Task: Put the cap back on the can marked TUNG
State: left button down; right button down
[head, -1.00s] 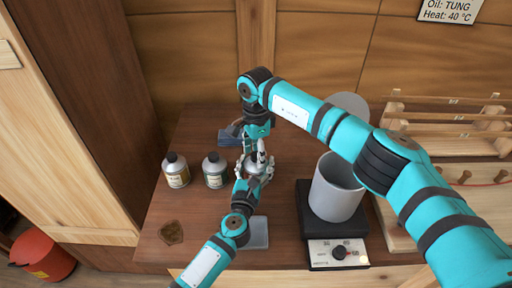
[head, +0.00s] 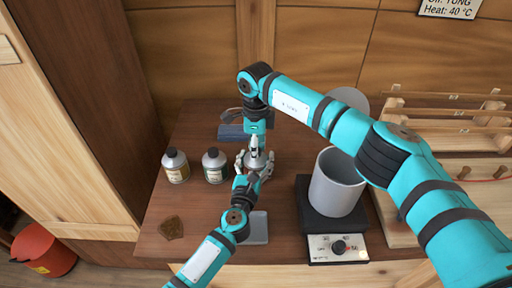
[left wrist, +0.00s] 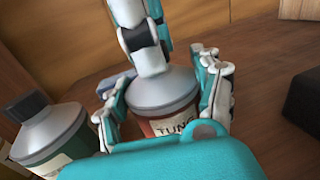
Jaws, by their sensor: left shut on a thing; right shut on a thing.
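The can marked TUNG (left wrist: 163,92) has a grey shoulder and a reddish body with a pale label. It stands upright on the bench in the left wrist view. My left gripper (head: 254,170) is shut around its body, one finger on each side. My right gripper (head: 256,150) points down from above, over the can's top; it also shows in the left wrist view (left wrist: 150,62). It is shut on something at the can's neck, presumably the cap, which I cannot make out. The can's mouth is hidden behind the right fingers.
Two capped bottles (head: 175,166) (head: 214,165) stand left of the can. A blue object (head: 230,132) lies behind, a grey tray (head: 259,229) in front. A grey pot (head: 335,187) on a hotplate (head: 338,248) and wooden racks (head: 450,130) stand right. Bench front left is mostly clear.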

jog(key=m, duration=0.5)
jog(key=shift+w, duration=0.1)
jog(key=m, duration=0.4)
jog(key=c, duration=0.9)
grip_release()
notch_tip(320, 180, up, 12)
pick_arm(q)
jog(key=shift+c, duration=0.5)
grip_release()
